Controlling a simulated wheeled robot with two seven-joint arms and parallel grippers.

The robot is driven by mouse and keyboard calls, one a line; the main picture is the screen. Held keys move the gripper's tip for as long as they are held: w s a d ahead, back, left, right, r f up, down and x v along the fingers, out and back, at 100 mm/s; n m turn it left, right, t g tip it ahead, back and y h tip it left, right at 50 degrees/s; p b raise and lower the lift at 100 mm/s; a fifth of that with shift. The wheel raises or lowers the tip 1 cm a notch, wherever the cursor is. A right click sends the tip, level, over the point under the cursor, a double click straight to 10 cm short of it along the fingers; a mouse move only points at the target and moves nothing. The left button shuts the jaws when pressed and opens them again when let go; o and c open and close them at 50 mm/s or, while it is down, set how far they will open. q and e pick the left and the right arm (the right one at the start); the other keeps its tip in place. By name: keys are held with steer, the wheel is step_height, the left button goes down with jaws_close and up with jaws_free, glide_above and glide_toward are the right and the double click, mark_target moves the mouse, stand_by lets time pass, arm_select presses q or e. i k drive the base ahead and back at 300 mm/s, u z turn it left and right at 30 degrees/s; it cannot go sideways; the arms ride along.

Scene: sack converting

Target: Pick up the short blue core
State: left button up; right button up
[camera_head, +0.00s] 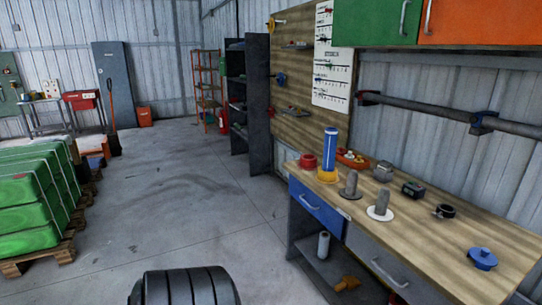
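A blue cylinder (329,150) with light bands stands upright in a yellow base (327,176) near the far end of the wooden workbench (430,225). A low, squat blue piece (482,258) with a wide rim and a small knob sits near the bench's right front edge. I cannot tell for sure which of the two is the short blue core. Neither of my grippers shows in the head view.
Grey posts on a dark base (349,195) and a white base (380,213) stand between the blue pieces. A red ring (307,161), orange tray (351,160) and black ring (444,211) are also on the bench. Green sacks (30,200) lie on pallets at left; open floor (185,190) lies between.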

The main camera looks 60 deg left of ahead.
mark_target(331, 137)
steer(key=u, duration=0.75)
steer(key=k, duration=1)
steer(key=u, duration=0.45)
steer(key=i, duration=0.95)
steer(key=u, duration=0.4)
steer(key=k, duration=0.6)
steer(key=u, duration=0.8)
steer(key=i, duration=0.95)
steer(key=u, duration=0.9)
steer(key=i, duration=1.2)
steer(key=z, duration=0.75)
steer(key=i, duration=1.05)
steer(key=z, duration=0.95)
